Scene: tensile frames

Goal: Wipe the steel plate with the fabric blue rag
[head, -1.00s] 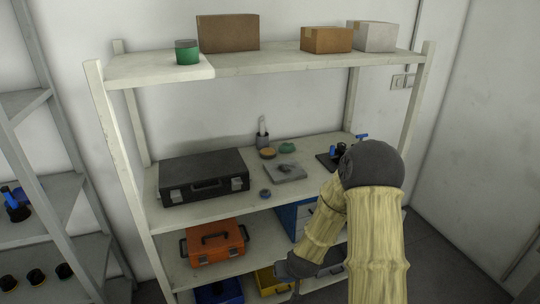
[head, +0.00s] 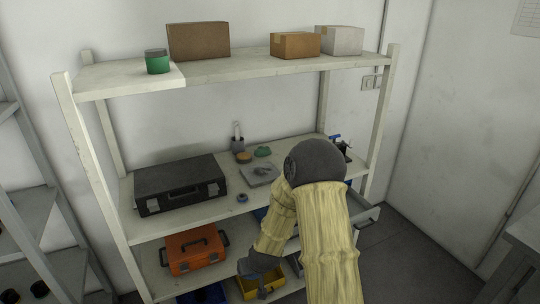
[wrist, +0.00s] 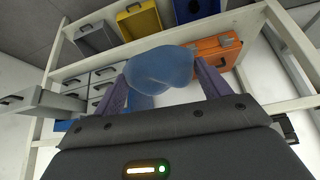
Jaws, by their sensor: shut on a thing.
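The blue fabric rag (wrist: 160,68) is bunched between the two fingers of my gripper (wrist: 160,85) in the wrist view, with a part hanging below. My gripper is shut on it. In the head view my gripper (head: 262,278) is low in front of the lower shelves, and the rag is hard to make out there. A flat grey plate (head: 259,176), which looks like the steel plate, lies on the middle shelf with a small dark thing on it. My gripper is below it and apart from it.
A black case (head: 180,182) stands left of the plate; a tape roll (head: 242,198), a green thing (head: 263,151) and a cup (head: 238,143) lie around it. A grey drawer (head: 357,217) stands pulled out at right. An orange toolbox (head: 195,250) is on the shelf below.

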